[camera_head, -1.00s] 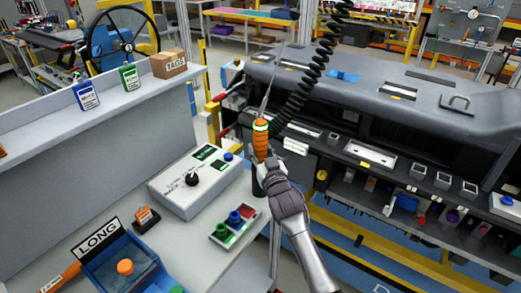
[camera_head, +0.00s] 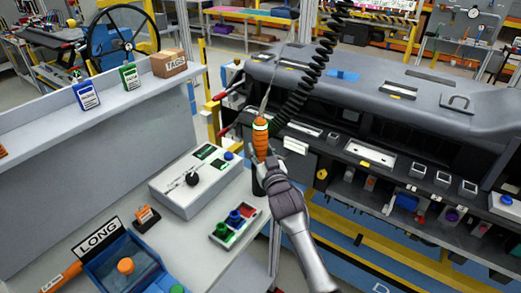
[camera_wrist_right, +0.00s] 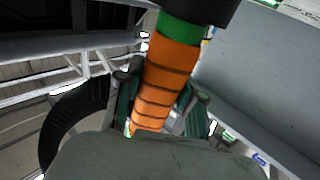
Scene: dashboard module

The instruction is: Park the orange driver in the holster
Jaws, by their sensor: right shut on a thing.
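The orange driver (camera_head: 261,142) stands roughly upright with a green ring near its top and a thin shaft and coiled black cord above it. My right gripper (camera_head: 266,163) is shut on its orange grip, beside the right edge of the bench. The wrist view also shows the orange driver (camera_wrist_right: 167,75) between the fingers of my right gripper (camera_wrist_right: 160,110), with a green band and a dark part at its upper end. A dark upright piece (camera_head: 257,184) shows just below the grip; I cannot tell whether it is the holster. My left gripper is out of view.
A grey control box (camera_head: 195,182) and a tray with green, blue and red buttons (camera_head: 235,222) sit on the bench left of my gripper. A blue bin (camera_head: 128,268) marked LONG is at front left.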

